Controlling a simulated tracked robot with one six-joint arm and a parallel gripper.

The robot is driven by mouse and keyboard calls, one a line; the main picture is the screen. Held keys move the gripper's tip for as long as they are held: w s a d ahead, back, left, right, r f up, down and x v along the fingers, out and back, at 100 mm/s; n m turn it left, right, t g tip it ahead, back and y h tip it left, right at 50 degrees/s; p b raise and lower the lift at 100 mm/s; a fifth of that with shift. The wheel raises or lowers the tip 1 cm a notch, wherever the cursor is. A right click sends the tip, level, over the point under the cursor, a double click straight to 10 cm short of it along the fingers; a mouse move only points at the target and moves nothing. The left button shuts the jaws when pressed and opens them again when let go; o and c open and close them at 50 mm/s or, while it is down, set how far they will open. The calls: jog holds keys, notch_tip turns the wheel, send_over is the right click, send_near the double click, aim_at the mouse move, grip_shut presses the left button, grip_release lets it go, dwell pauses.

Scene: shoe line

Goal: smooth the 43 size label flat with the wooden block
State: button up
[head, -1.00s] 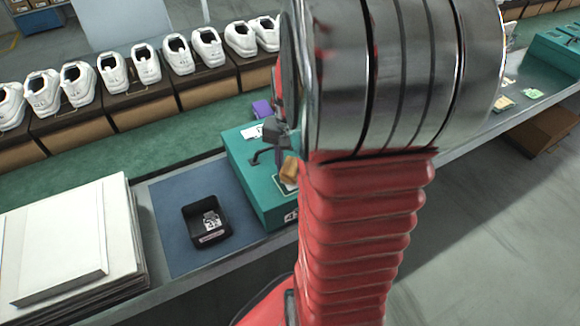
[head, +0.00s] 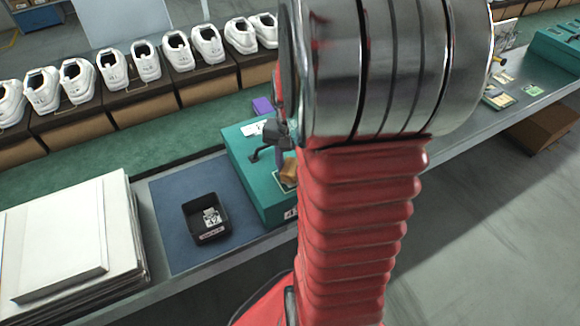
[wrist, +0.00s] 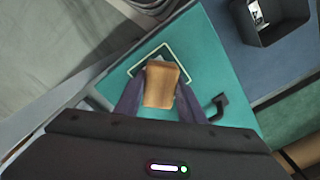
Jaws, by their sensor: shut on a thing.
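The wooden block (wrist: 161,85) is held between the two fingers of my gripper (wrist: 160,98), over the teal shoe box (wrist: 205,60). In the wrist view the block overlaps a pale outlined rectangle on the lid. A small white patch (wrist: 160,57) shows beyond the block's far edge; its number cannot be read, and the block hides part of it. In the head view the block (head: 289,169) is low at the lid, partly behind my arm. I cannot tell whether it touches. A white label (head: 291,213) starting with 4 is on the box's near side, partly hidden.
A black tray (head: 187,222) with small size labels stands on the blue mat (head: 170,190) left of the box. A stack of white boards (head: 120,225) lies further left. White shoes (head: 145,62) on brown boxes line the back. A purple item (head: 262,105) is behind the box.

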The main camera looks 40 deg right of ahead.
jog(key=shift+s+a, duration=0.3)
jog(key=shift+s, duration=0.65)
jog(key=shift+s+a, duration=0.25)
jog(key=shift+s, duration=0.65)
jog(key=shift+s+f, duration=0.1)
jog(key=shift+f, duration=0.1)
jog(key=shift+w+d+r, duration=0.1)
jog(key=shift+w+d, duration=0.2)
jog(key=shift+w, duration=0.7)
jog(key=shift+w+d, duration=0.25)
jog(key=shift+w, duration=0.7)
jog(key=shift+r, duration=0.1)
jog(key=shift+r, duration=2.95)
jog(key=shift+r, duration=0.15)
